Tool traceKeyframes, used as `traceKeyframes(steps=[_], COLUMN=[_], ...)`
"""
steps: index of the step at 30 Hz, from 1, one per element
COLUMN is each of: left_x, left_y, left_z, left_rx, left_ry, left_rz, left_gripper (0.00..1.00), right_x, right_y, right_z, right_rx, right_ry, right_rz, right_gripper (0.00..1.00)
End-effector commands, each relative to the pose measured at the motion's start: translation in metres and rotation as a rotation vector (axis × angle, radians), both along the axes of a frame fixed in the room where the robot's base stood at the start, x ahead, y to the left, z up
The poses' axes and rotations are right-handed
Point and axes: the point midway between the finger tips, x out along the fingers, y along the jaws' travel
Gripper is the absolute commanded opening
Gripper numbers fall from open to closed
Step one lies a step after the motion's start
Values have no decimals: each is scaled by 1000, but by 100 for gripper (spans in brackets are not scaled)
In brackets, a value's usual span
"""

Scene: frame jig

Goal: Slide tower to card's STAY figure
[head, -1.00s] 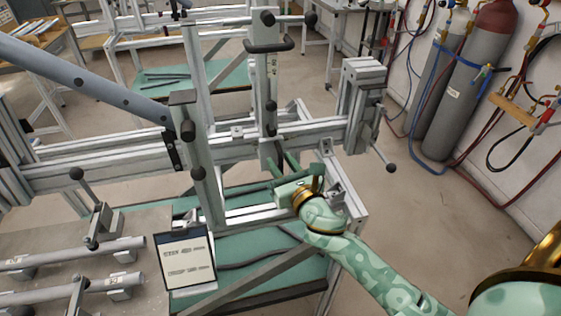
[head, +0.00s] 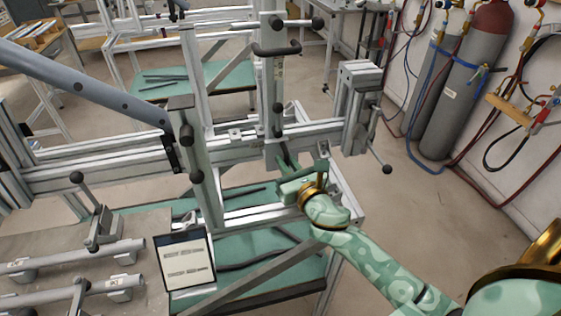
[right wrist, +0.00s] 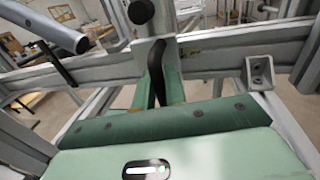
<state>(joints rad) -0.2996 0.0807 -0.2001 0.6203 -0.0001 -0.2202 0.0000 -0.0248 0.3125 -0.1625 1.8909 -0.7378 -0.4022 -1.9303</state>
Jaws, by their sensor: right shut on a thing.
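The tower (head: 268,100) is an upright metal post with a dark handle at its upper part and a small scale on its side. It stands on the horizontal rail (head: 317,133), left of the end block (head: 356,95). My right gripper (head: 284,165) is at the tower's foot. In the right wrist view its green fingers (right wrist: 160,90) are shut on a dark upright grip (right wrist: 156,72) below the tower's carriage. The card (head: 185,262) is a white sheet in a dark frame at the lower left; its small print is unreadable. My left gripper is out of view.
A second upright (head: 197,150) stands left of the tower. A grey tube (head: 75,78) slopes in from the left. Clamped tubes (head: 75,262) lie on the bench at lower left. The rail between tower and end block looks clear. Gas cylinders (head: 450,95) stand by the right wall.

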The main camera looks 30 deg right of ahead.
Motion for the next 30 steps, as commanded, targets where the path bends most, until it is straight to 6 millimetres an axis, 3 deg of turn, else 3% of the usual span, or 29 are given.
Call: traceKeyframes(steps=[3,4,5,17,20,30], left_x=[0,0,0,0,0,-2], left_y=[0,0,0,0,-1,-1], left_z=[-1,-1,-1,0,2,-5], left_rx=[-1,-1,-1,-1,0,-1], left_ry=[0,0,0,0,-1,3], left_rz=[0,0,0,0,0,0], left_gripper=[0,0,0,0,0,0], right_x=[0,0,0,-8,-24,-116], right_y=[-1,-1,-1,1,2,7], right_z=[0,0,0,0,0,-3], right_rx=[0,0,0,0,2,1], right_ry=[-2,-2,-2,0,1,4], right_rz=[-2,-2,-2,0,0,-3], right_gripper=[0,21,29,30,30,30])
